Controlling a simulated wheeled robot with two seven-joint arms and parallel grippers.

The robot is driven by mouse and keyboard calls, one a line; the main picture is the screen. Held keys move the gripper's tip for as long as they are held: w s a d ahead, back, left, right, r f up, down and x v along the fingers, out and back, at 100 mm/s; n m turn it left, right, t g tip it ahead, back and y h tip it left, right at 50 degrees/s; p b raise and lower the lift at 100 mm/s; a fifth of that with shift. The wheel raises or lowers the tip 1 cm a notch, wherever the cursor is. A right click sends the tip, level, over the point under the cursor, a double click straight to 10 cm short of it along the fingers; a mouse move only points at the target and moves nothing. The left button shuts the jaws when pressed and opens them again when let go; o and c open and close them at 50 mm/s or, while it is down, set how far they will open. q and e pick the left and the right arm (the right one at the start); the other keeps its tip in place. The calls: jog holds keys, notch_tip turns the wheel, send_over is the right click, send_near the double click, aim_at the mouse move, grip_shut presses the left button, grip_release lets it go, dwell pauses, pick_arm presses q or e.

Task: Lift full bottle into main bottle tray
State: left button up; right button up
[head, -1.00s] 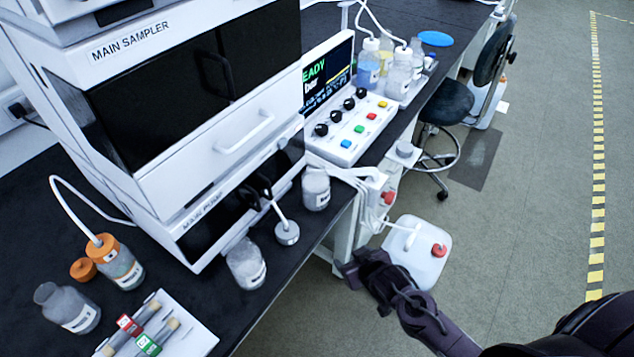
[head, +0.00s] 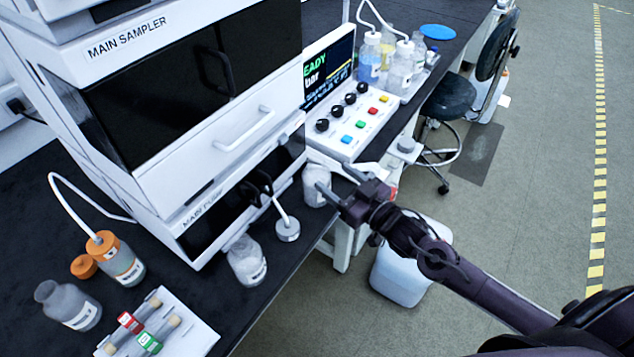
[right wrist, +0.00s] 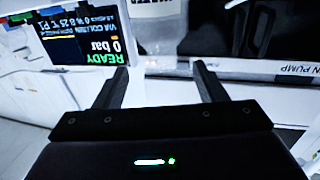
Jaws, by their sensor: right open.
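A bottle with a white label (head: 313,190) stands on the black bench, right of the main pump, partly hidden by my right gripper. My right gripper (head: 330,178) is open, its fingers pointing at this bottle. In the right wrist view the gripper (right wrist: 160,68) is empty, and a labelled clear bottle (right wrist: 157,28) appears upside down beyond the gap between the fingers. I cannot tell how full it is. A tray (head: 412,93) holding several bottles, one with blue liquid (head: 369,62), stands at the back beyond the control panel. My left gripper is not in view.
The control panel (head: 350,125) lies between the near bottle and the tray. A white canister (head: 400,275) is on the floor below my right arm.

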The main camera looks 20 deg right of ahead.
aim_at(323, 171)
jog(key=shift+f+p+x, duration=0.1)
jog(key=shift+p+x, duration=0.15)
jog(key=shift+x, duration=1.45)
jog(key=shift+f+p+x, duration=0.15)
jog(key=shift+p+x, duration=0.1)
jog(key=shift+x, duration=1.45)
jog(key=shift+a, duration=0.15)
jog(key=shift+s, duration=0.1)
jog(key=shift+c, duration=0.5)
grip_shut()
